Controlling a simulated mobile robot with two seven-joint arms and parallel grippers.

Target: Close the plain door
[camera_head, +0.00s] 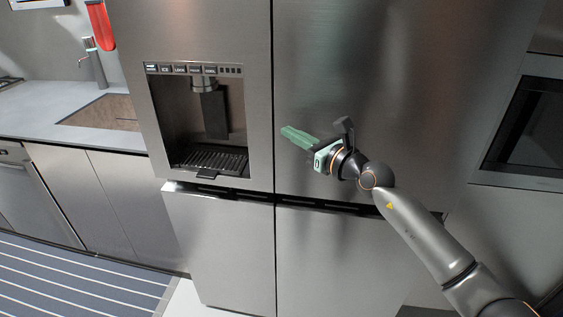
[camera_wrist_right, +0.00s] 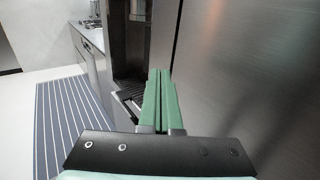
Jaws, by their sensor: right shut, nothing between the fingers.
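The plain door (camera_head: 390,80) is the smooth upper right door of a steel fridge; it also fills the right side of the right wrist view (camera_wrist_right: 245,80). It looks flush or nearly flush with the dispenser door (camera_head: 205,40) across a thin vertical seam; a small gap cannot be ruled out. My right gripper (camera_head: 287,132) has green fingers, shut and empty. It is in front of the plain door near the seam, fingertips pointing left; contact is unclear. In the right wrist view the shut fingers (camera_wrist_right: 160,85) point along the door front. My left gripper is not in view.
The dispenser recess (camera_head: 210,125) is left of the seam. Lower fridge doors (camera_head: 225,245) are below. A counter with a sink (camera_head: 100,112) and a tap stands at the left. A striped runner (camera_head: 70,275) lies on the floor. A built-in oven (camera_head: 530,125) is at the right.

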